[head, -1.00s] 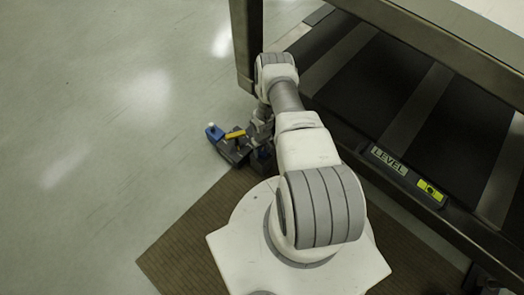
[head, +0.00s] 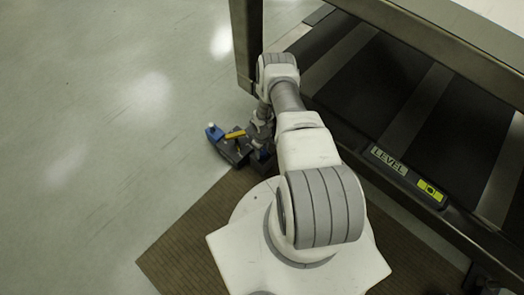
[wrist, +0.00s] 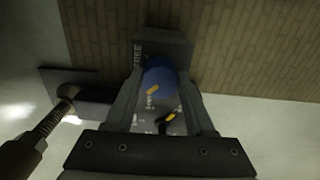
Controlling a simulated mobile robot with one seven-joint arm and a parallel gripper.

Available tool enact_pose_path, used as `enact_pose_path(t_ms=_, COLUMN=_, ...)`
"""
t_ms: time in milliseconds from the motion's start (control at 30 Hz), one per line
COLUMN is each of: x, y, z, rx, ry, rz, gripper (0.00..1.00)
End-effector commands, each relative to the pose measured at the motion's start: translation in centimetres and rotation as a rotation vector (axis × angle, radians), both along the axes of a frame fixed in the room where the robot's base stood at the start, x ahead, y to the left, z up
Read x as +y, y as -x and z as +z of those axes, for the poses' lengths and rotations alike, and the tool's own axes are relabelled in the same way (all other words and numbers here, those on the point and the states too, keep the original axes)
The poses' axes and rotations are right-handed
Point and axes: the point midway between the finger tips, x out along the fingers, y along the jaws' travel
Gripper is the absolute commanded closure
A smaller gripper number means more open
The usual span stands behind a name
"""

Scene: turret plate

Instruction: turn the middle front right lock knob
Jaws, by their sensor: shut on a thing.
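A blue lock knob (wrist: 160,80) with a yellow mark sits between the two fingers of my gripper (wrist: 160,92) in the wrist view. The fingers are shut on its sides. Behind the knob is a dark block (wrist: 172,46) with partly readable lettering that looks like "FREE". A second yellow mark on a black part (wrist: 167,119) shows between the fingers, closer to the palm. In the head view the dark assembly (head: 236,151) sits low by the table leg, and my forearm and wrist hide part of it. It carries a blue piece (head: 214,132) and a yellow piece (head: 235,134).
A brown mat (head: 185,240) lies under my base. A threaded rod (wrist: 48,122) stands left of my gripper. The floor at left is open.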

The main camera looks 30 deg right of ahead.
Motion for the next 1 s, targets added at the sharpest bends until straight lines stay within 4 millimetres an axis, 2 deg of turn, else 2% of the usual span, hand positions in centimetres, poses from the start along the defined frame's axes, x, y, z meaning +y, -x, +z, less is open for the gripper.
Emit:
enact_pose_path(t_ms=133, x=0.0, y=-0.3, z=0.0, rx=-0.007, ry=0.001, rz=0.002, gripper=1.00)
enact_pose_path(t_ms=167, x=0.0, y=-0.3, z=0.0, rx=-0.007, ry=0.001, rz=0.002, gripper=0.41)
enact_pose_path(t_ms=300, x=0.0, y=-0.2, z=0.0, rx=-0.004, ry=0.000, rz=0.001, gripper=0.16)
enact_pose_path(t_ms=667, x=0.0, y=-0.1, z=0.5, rx=-0.001, ry=0.001, rz=0.000, gripper=0.16)
enact_pose_path(t_ms=767, x=0.0, y=-0.1, z=1.9, rx=-0.001, ry=0.001, rz=0.001, gripper=0.16)
enact_pose_path(t_ms=1000, x=0.0, y=-0.2, z=7.6, rx=-0.004, ry=0.001, rz=0.001, gripper=0.16)
